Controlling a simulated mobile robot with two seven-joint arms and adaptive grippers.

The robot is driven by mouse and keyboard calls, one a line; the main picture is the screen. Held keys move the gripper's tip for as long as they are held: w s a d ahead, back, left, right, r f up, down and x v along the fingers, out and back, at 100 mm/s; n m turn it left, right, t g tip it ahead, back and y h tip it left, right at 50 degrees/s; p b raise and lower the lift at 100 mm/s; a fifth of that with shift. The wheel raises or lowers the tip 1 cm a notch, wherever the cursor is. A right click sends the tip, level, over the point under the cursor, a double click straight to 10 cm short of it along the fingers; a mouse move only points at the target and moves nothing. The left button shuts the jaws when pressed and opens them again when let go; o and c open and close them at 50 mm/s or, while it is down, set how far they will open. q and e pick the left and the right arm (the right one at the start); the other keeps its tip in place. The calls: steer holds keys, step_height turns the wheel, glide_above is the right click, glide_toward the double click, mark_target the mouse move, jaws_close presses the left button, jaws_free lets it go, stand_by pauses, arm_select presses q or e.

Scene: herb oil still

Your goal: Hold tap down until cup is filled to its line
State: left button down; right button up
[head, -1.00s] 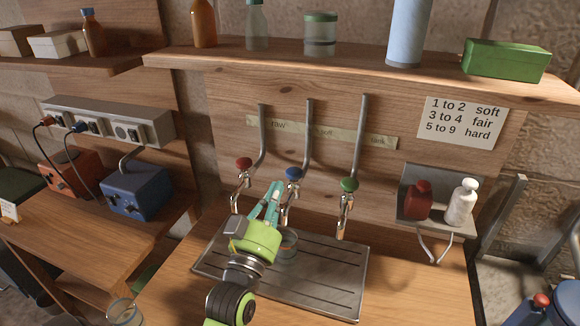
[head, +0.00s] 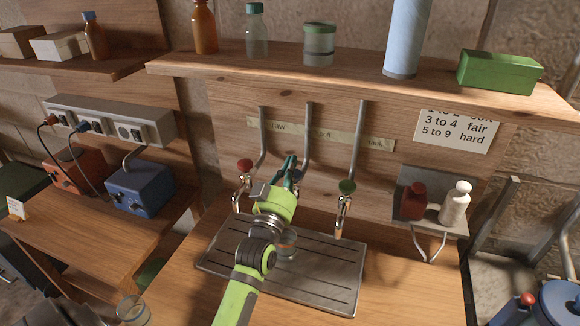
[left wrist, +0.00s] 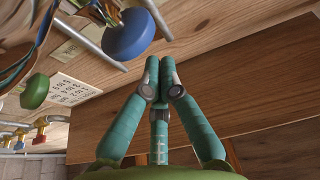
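Three taps stand over the drip tray (head: 320,283): one with a red knob (head: 244,165), one with a blue knob and one with a green knob (head: 347,187). In the left wrist view, the blue knob (left wrist: 128,36) is beside the fingertips, up and left, with a small gap in the picture. The left fingers are shut together and empty. A clear cup (head: 288,244) stands on the tray, partly behind my arm; its line and fill level cannot be made out.
A shelf (head: 350,72) with bottles and a green box (head: 500,71) runs above the taps. A small rack (head: 435,220) with a red and a white bottle hangs at the right. Another glass (head: 133,312) stands at the lower left. Bare counter (head: 410,285) lies right of the tray.

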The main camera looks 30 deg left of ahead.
arm_select(q)
steer(key=shift+s+f, duration=0.15)
steer(key=shift+f, duration=0.75)
